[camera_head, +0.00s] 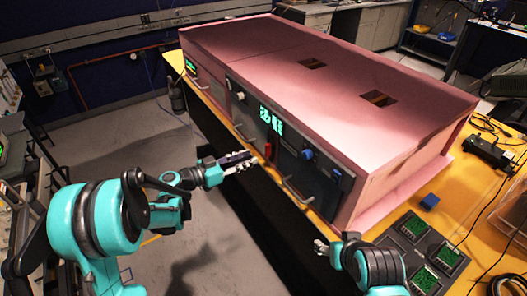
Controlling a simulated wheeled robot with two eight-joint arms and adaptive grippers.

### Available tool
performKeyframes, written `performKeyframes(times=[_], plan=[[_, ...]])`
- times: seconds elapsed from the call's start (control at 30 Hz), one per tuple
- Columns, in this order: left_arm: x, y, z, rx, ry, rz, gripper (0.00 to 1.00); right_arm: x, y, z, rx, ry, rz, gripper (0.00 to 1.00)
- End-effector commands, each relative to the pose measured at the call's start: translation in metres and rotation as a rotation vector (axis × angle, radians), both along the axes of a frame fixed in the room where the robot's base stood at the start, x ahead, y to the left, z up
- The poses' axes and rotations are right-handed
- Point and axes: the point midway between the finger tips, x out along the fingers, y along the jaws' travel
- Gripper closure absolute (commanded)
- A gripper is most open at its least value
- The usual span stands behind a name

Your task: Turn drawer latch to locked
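A long pink foam enclosure (330,75) stands on a yellow table, with dark front panels facing me. The front panel (315,180) carries a small red upright part (268,149), a blue knob (308,154) and several bar handles, one of them the lower handle (297,194). Which part is the drawer latch I cannot tell. My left gripper (246,160) is just in front of the panel, left of and slightly below the red part, apparently not touching it. Its finger gap is too small to judge. My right gripper (321,246) is low, below the panel's right end; its fingers are partly hidden.
A black device (490,152) with cables sits farther right. A white knob (240,96) protrudes at the panel's left. The floor at left is open.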

Motion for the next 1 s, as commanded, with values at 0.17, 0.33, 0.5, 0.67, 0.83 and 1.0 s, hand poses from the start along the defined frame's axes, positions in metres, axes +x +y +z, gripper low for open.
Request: performKeyframes(times=[0.17, 0.33, 0.5, 0.67, 0.83, 1.0], plan=[[0.01, 0.006, -0.006, -0.039, -0.091, -0.007, 0.69, 0.0, 0.0, -0.002, 0.0, 0.0, 0.0, 0.39], [0.02, -0.009, -0.007, -0.041, -0.101, -0.01, 0.69, 0.0, 0.0, -0.007, 0.0, 0.0, 0.0, 0.39], [0.036, -0.034, -0.007, -0.04, -0.099, -0.01, 0.69, 0.0, 0.0, -0.013, 0.0, 0.0, 0.0, 0.39], [0.048, -0.051, -0.007, -0.041, -0.098, -0.008, 0.69, 0.0, 0.0, -0.018, 0.0, 0.0, 0.0, 0.39], [0.053, -0.058, -0.006, -0.041, -0.098, -0.007, 0.69, 0.0, 0.0, -0.019, 0.0, 0.0, 0.0, 0.39], [0.054, -0.059, -0.005, -0.04, -0.098, -0.006, 0.69, 0.0, 0.0, -0.018, 0.0, 0.0, 0.0, 0.39]])
